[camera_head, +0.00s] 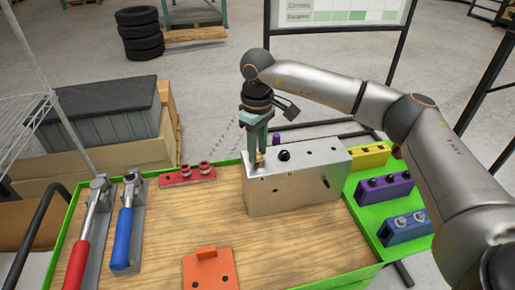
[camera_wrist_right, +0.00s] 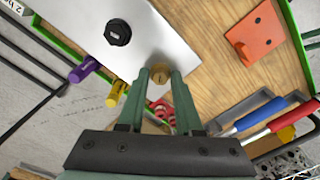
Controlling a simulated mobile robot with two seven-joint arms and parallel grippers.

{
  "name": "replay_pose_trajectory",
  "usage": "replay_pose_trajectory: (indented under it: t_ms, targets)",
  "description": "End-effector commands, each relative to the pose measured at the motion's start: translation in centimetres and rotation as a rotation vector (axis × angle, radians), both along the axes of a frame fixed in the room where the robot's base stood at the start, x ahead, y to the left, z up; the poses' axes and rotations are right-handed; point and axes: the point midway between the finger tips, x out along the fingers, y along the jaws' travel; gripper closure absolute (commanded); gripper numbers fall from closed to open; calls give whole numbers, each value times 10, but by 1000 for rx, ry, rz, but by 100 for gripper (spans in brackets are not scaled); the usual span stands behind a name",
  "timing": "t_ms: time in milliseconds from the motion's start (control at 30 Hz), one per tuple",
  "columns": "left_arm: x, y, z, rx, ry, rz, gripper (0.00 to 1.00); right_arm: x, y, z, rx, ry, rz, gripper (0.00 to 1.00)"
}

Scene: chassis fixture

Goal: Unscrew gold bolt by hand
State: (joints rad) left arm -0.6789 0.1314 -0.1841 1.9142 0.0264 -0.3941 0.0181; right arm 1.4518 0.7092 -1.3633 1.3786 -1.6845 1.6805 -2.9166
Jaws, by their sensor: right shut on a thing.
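The metal chassis block (camera_head: 290,190) stands on the wooden table top, with letters marked beside holes on its front face. The gold bolt (camera_wrist_right: 159,75) is at the block's corner in the right wrist view, between my fingertips. In the head view the gold bolt (camera_head: 260,158) shows only as a small spot at the block's top left. My right gripper (camera_head: 257,152) points down from above and is shut on the gold bolt; it also shows in the right wrist view (camera_wrist_right: 160,80). A black bolt (camera_head: 284,155) sits on the block's top beside it. My left gripper is not in view.
Red-handled (camera_head: 78,255) and blue-handled (camera_head: 124,230) wrenches lie at left. A red holder (camera_head: 187,175) is behind, an orange block (camera_head: 208,268) in front. Yellow (camera_head: 368,158), purple (camera_head: 384,188) and blue (camera_head: 405,227) holders stand at right. Bare wood is free left of the block.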

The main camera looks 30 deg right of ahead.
Motion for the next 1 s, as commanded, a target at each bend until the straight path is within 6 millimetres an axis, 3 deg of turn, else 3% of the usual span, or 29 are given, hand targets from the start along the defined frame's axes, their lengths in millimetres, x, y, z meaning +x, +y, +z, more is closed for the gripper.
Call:
replay_pose_trajectory:
  t_ms: [133,167,433,733,1000]
  targets:
    - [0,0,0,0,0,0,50,1,0,1,0,-2,-2,100]
    - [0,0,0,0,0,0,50,1,0,1,0,-2,-2,63]
    - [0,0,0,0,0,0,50,0,0,0,0,-1,-3,32]
    - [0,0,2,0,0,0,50,0,0,2,0,0,-4,31]
    - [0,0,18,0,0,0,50,0,0,25,0,-1,-4,31]
